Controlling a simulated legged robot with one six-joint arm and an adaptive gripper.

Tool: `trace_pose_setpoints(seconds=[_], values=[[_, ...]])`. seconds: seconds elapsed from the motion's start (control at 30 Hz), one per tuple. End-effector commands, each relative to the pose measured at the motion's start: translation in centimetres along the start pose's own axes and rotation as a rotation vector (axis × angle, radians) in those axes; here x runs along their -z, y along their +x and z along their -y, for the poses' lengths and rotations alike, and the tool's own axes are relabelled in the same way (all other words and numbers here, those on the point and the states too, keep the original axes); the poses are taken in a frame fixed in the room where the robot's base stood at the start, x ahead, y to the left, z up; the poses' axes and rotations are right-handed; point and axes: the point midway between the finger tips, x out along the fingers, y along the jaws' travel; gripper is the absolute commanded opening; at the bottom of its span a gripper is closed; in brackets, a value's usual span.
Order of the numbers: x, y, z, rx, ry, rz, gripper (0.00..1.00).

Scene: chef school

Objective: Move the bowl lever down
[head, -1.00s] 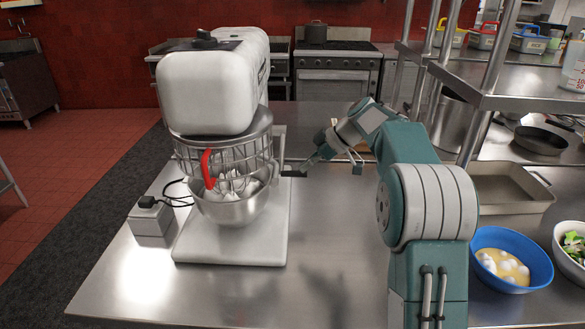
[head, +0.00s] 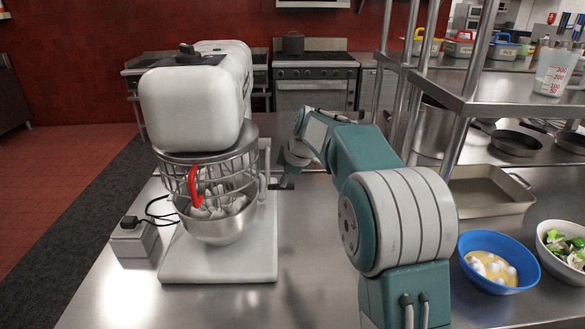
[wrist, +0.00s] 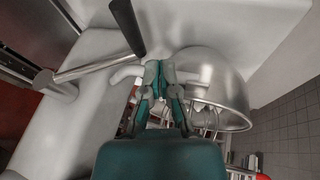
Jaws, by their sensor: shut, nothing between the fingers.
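The white stand mixer (head: 196,105) stands on the steel table, with its metal bowl (head: 215,222) under a wire guard with a red handle. The bowl also shows in the wrist view (wrist: 216,88). The bowl lever is a metal rod with a black grip (wrist: 127,28), at the upper left of the wrist view. In the head view its dark grip (head: 279,184) is at the mixer's right side, partly hidden by my arm. My gripper (wrist: 159,70) is shut and empty. Its fingertips are beside the bowl's rim and a pale bracket, below the lever's grip in the picture.
A blue bowl with eggs (head: 499,262), a salad bowl (head: 562,250) and a baking tray (head: 490,196) are to the right of my arm. A steel shelf (head: 500,105) rises at the right. The table front is bare between mixer and arm.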

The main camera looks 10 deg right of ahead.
Motion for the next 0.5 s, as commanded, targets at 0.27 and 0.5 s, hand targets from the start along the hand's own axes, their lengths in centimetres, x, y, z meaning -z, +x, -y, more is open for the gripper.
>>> trace_pose_setpoints(seconds=[0.27,0.5], values=[[-0.9,3.3,-1.9,0.001,0.001,-0.001,0.0],[-1.0,3.9,-2.3,0.0,0.001,-0.001,0.0]])
